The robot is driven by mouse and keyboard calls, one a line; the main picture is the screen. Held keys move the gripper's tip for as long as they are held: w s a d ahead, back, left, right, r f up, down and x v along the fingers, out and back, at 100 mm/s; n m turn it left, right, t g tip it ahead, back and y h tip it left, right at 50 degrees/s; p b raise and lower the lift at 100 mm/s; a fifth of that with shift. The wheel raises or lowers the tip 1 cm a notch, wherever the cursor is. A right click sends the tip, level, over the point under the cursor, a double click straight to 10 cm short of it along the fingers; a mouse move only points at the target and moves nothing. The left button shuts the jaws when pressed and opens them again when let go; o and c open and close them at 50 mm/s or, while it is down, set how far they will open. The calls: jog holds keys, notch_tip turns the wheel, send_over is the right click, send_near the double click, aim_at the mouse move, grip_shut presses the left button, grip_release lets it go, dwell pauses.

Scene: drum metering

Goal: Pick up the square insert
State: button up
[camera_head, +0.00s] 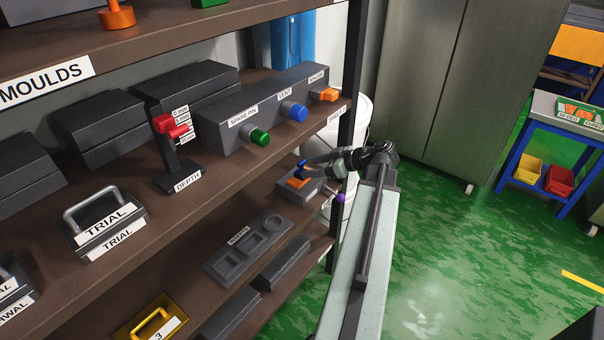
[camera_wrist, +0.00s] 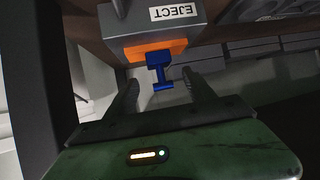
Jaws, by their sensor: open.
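A small blue piece with a bar-shaped grip (camera_wrist: 159,70) stands at an orange pad on the dark grey block labelled EJECT (camera_wrist: 200,32). It may be the square insert; its base shape is not clear. In the head view the blue piece (camera_head: 301,168) shows above the orange pad (camera_head: 297,183), on the lower shelf's right end. My gripper (camera_wrist: 160,84) is open, with one finger on each side of the blue piece and gaps on both sides. In the head view my gripper (camera_head: 318,167) reaches the block from the right.
An INSERTS tray (camera_head: 222,268) with recesses that look empty lies on the lower shelf. A shelf post (camera_head: 352,60) stands close to my arm. A purple knob (camera_head: 340,198) is beside the block. The upper shelf (camera_head: 225,165) overhangs.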

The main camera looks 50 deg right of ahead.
aim_at(303, 161)
jog(key=b+x, duration=0.2)
jog(key=x, duration=0.3)
jog(key=shift+w+d+r, duration=0.1)
jog(key=shift+w, duration=0.05)
jog(key=shift+r, duration=0.15)
grip_shut()
notch_tip(303, 161, up, 4)
jog(key=p, duration=0.4)
jog(key=shift+r, duration=0.15)
jog(key=s+d, duration=0.3)
jog(key=s, duration=0.4)
jog(key=s+d+p, duration=0.1)
jog(key=s+d, duration=0.2)
jog(key=s, duration=0.4)
jog(key=shift+s+d+r, duration=0.25)
jog(key=shift+s+r, duration=0.1)
jog(key=shift+s, duration=0.05)
